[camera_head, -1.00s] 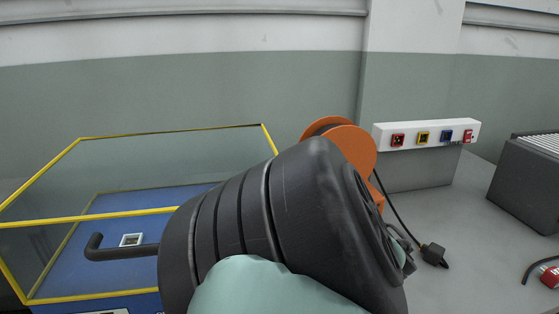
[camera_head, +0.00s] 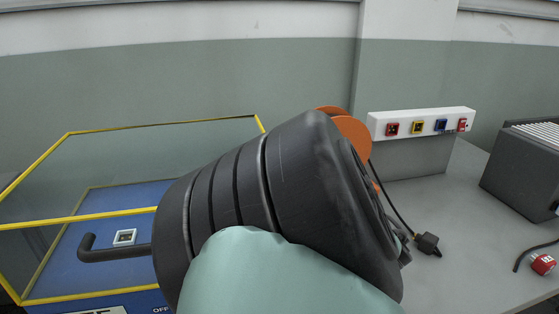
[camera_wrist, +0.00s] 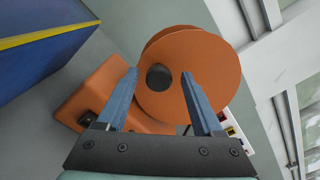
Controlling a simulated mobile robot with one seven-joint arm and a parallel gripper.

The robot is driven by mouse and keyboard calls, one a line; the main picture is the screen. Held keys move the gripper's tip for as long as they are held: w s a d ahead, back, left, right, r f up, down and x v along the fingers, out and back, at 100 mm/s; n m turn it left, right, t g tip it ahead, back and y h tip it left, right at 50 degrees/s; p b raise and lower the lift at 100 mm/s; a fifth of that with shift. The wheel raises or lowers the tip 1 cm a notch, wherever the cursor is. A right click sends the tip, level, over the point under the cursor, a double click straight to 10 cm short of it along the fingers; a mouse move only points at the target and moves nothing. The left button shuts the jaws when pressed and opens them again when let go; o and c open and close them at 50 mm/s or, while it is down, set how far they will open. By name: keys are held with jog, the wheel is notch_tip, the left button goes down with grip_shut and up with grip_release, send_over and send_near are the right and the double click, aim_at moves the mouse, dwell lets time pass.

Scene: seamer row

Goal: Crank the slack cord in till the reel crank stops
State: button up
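The orange reel (camera_head: 352,132) stands on the grey bench in the head view, mostly hidden behind my arm. In the wrist view its round flange (camera_wrist: 215,65) fills the middle, on an orange base (camera_wrist: 85,100). A dark round knob or hub (camera_wrist: 159,77) shows on the flange; I cannot tell which. My gripper (camera_wrist: 160,73) is open, with its blue fingers to either side of the knob in the picture. No contact can be made out. The black cord (camera_head: 391,203) runs down from the reel to a black plug (camera_head: 428,243) on the bench.
A white socket panel (camera_head: 402,117) with coloured sockets stands behind the cord. A dark ribbed box (camera_head: 520,165) and a red connector (camera_head: 542,264) are at the right. A yellow-framed guard (camera_head: 90,215) over a blue machine is at the left. Bare bench (camera_head: 455,215) lies between.

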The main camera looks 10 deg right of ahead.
jog(key=shift+s+f, duration=0.1)
jog(key=s+p, duration=0.1)
jog(key=s, duration=1.1)
jog(key=shift+s, duration=0.4)
